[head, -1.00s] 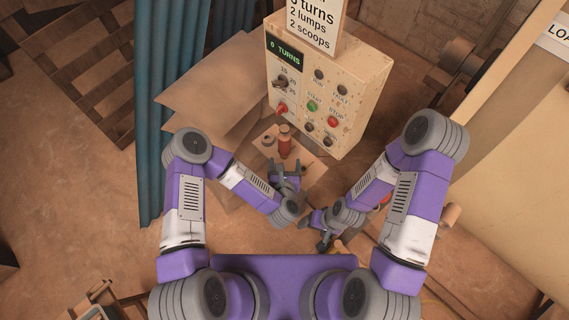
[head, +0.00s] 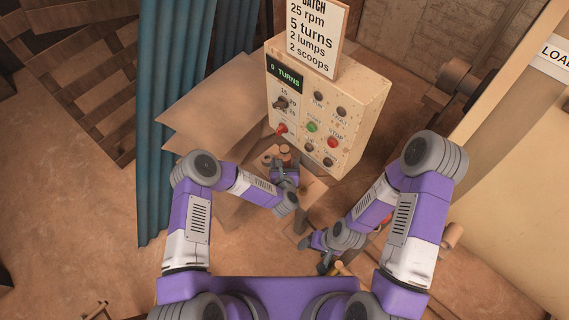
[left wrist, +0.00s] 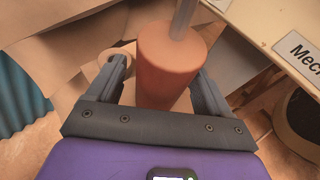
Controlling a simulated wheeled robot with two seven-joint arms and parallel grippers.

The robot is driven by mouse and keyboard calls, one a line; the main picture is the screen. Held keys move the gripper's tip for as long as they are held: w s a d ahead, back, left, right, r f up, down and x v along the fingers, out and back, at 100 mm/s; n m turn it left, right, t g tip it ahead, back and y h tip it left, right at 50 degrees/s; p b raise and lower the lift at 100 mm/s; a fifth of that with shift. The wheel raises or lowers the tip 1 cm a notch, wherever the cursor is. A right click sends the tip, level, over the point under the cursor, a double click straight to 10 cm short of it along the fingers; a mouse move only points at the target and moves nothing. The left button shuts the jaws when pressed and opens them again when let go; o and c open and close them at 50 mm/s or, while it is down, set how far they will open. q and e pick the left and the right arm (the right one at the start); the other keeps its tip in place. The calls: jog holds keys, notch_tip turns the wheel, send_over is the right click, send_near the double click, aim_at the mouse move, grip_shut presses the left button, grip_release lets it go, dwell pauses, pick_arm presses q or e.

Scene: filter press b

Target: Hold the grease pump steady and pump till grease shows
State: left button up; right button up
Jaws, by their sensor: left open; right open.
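The grease pump is a reddish-brown cylinder (left wrist: 165,65) with a grey rod rising from its top, upright in the left wrist view. In the head view only its upper part (head: 285,150) shows, partly hidden by my left gripper. My left gripper (head: 284,166) is open, with one finger on each side of the pump in the left wrist view (left wrist: 159,80). I cannot tell whether the fingers touch it. My right gripper (head: 311,256) is open and empty, low and to the right, apart from the pump. No grease is visible.
A cream control box (head: 350,105) with knobs, buttons and a "0 TURNS" display stands just behind the pump. A batch sign (head: 318,40) stands on it. A small ring-shaped object (left wrist: 122,55) lies left of the pump. A teal curtain (head: 170,120) hangs at left.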

pick_arm(q)
jog(key=c, duration=1.3)
jog(key=shift+c, duration=0.2)
